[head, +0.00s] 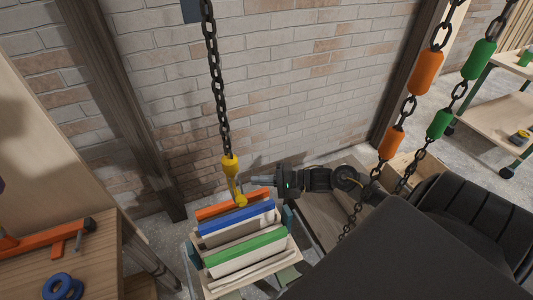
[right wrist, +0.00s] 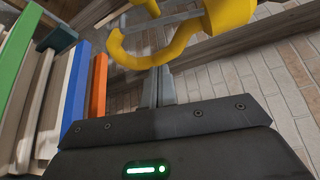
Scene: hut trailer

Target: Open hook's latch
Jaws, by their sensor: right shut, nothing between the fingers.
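The yellow hook (head: 231,171) hangs from a dark chain above a crate with coloured slats. In the right wrist view the hook (right wrist: 148,58) curves across the top. A grey metal bar (right wrist: 170,22), seemingly its latch, spans its mouth. My right gripper (head: 252,179) comes in from the right, level with the hook and close to its right side. Its fingers (right wrist: 158,72) are shut and empty, with their tips at the hook's lower curve. I cannot tell whether they touch it. My left gripper is out of view.
The slatted crate (head: 240,262) stands right under the hook. A wooden table (head: 98,262) with an orange clamp (head: 42,236) and blue rings (head: 62,287) is at the left. A brick wall is behind.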

